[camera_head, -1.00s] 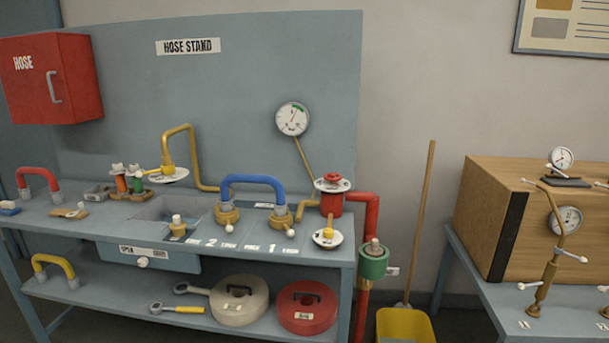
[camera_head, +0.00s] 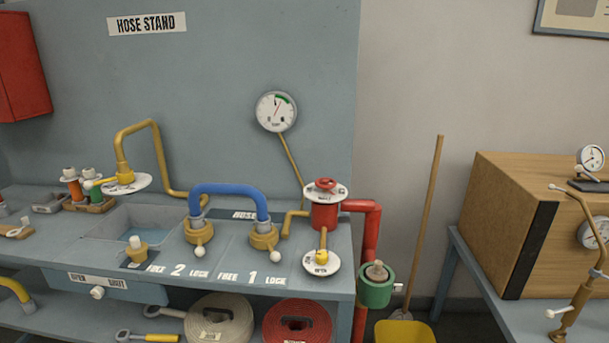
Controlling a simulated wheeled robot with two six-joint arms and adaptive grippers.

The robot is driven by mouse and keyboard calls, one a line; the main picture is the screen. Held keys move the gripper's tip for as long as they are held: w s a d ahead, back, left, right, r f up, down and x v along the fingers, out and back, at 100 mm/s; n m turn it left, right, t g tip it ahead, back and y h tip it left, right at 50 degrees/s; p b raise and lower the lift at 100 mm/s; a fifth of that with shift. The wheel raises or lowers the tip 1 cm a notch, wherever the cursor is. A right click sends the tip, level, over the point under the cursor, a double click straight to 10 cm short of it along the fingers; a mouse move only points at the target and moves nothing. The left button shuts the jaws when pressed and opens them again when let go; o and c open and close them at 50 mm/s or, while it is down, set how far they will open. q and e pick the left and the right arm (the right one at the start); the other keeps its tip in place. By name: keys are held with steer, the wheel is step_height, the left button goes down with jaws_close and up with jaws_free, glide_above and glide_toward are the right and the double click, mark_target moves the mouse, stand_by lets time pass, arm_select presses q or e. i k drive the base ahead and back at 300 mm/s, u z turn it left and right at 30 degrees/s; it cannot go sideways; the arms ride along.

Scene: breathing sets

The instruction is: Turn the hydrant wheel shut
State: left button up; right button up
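The red hydrant (camera_head: 325,214) stands at the right end of the hose stand bench. Its red wheel (camera_head: 326,185) sits on top, above a white disc with dark markings (camera_head: 340,193). A red pipe (camera_head: 366,208) runs from its right side and down past the bench's end. In front of it is a yellow lever (camera_head: 322,245) over a white labelled disc (camera_head: 321,263). Neither of my grippers shows in the head view. Nothing touches the wheel.
A blue hose (camera_head: 230,190) arches between two brass couplings left of the hydrant. A pressure gauge (camera_head: 276,111) is on the back panel. A broom (camera_head: 423,230) leans right of the bench. A wooden box (camera_head: 510,215) stands on the right table.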

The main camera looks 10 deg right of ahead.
mark_target(322, 183)
steer(key=z, duration=0.35)
steer(key=i, duration=0.65)
steer(key=z, duration=0.6)
